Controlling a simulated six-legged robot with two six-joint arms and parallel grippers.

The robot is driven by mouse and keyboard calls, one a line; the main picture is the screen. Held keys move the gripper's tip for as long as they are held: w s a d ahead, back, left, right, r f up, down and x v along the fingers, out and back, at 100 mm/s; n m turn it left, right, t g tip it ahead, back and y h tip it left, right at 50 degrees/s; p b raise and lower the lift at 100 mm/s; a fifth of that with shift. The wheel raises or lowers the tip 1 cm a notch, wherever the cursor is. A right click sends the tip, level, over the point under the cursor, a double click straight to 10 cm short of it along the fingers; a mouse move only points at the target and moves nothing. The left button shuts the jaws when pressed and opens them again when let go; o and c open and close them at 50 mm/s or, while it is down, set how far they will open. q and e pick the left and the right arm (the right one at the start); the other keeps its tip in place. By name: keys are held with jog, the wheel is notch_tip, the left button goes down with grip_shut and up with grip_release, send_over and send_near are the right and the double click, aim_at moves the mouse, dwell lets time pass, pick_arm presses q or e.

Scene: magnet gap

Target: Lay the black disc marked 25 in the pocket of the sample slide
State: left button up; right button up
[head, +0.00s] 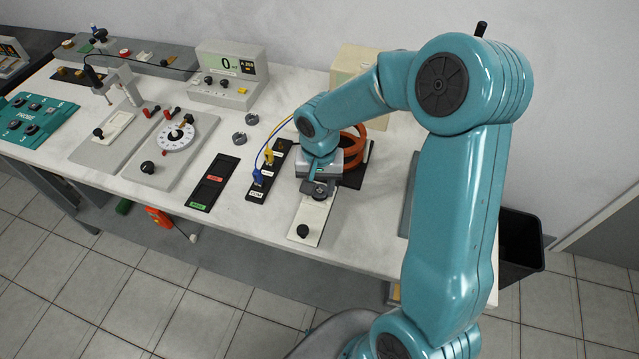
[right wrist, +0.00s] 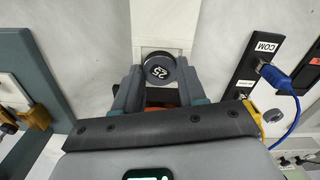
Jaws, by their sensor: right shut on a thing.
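The black disc marked 25 (right wrist: 159,68) shows between my right fingertips in the right wrist view, its white number facing the camera. My right gripper (head: 319,186) is shut on it over the sample slide; it also shows in the right wrist view (right wrist: 158,76). The sample slide (head: 311,214) is a pale strip with a black knob (head: 302,230) at its near end; it also shows in the right wrist view (right wrist: 165,18). The disc hides most of the pocket, and I cannot tell whether the disc touches it. My left gripper is in neither view.
Orange coils (head: 355,150) stand just behind the gripper. A black socket strip (head: 267,172) with blue and yellow plugs lies to the left. Two more dark discs (head: 252,119) (head: 239,138) lie on the bench. A black tray (head: 213,183) with red and green labels is farther left.

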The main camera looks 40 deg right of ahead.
jog(key=shift+f, duration=0.2)
dwell(0.3)
jog(key=o, duration=1.1)
jog(key=shift+c, duration=0.2)
jog(key=c, duration=0.5)
jog(key=shift+c, duration=0.2)
jog(key=shift+r, duration=0.1)
jog(key=shift+r+p, duration=1.3)
jog(key=shift+r, duration=0.9)
jog(key=o, duration=0.6)
